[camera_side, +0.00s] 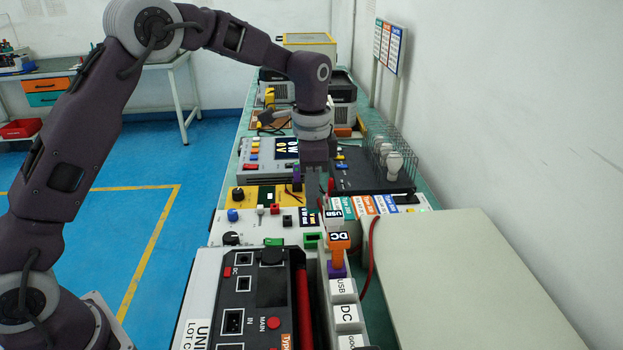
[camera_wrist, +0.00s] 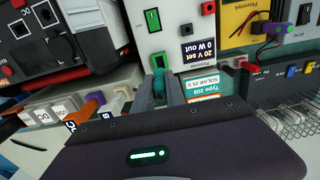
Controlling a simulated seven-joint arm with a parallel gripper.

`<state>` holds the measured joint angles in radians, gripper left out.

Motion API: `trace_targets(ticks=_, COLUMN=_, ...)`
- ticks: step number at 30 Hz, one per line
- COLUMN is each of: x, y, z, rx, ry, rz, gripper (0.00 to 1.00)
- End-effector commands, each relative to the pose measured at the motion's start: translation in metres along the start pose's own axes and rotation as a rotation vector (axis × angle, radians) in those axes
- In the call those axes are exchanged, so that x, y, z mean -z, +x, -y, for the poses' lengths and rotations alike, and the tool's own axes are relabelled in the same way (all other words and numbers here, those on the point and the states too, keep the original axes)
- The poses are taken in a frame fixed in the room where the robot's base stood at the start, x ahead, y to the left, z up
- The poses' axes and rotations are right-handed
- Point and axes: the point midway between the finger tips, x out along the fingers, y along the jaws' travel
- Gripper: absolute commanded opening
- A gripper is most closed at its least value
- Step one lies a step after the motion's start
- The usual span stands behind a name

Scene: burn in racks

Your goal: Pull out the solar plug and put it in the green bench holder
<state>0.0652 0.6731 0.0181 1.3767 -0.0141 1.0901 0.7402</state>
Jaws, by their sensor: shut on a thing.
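My gripper (camera_side: 313,207) points down over the middle of the bench, and its grey fingers also show in the wrist view (camera_wrist: 160,92). It is shut on the solar plug, which the fingers almost wholly hide. In the wrist view a green-edged block (camera_wrist: 158,60) lies right beyond the fingertips. I cannot tell whether the plug touches it.
A red cable (camera_side: 371,258) loops there. A black tester (camera_side: 252,300) stands in front; a grey box (camera_side: 470,270) lies right.

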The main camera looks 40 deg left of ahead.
Motion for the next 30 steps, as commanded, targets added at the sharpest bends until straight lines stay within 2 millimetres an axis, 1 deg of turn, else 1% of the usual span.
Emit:
trace_targets(ticks=8, x=0.0, y=0.002, z=0.0, rx=-0.001, ry=0.0, rz=0.002, gripper=0.0)
trace_targets(ticks=11, x=0.0, y=0.011, z=0.0, rx=-0.002, ry=0.0, rz=0.003, gripper=0.0)
trace_targets(ticks=18, x=-0.001, y=0.04, z=0.0, rx=-0.002, ry=0.0, rz=0.004, gripper=0.0)
trace_targets(ticks=21, x=-0.001, y=0.049, z=0.0, rx=-0.001, ry=0.0, rz=0.003, gripper=0.0)
trace_targets(ticks=25, x=-0.001, y=0.056, z=0.0, rx=-0.001, ry=0.0, rz=0.003, gripper=0.0)
trace_targets(ticks=30, x=-0.001, y=0.058, z=0.0, rx=-0.001, ry=0.001, rz=0.002, gripper=0.0)
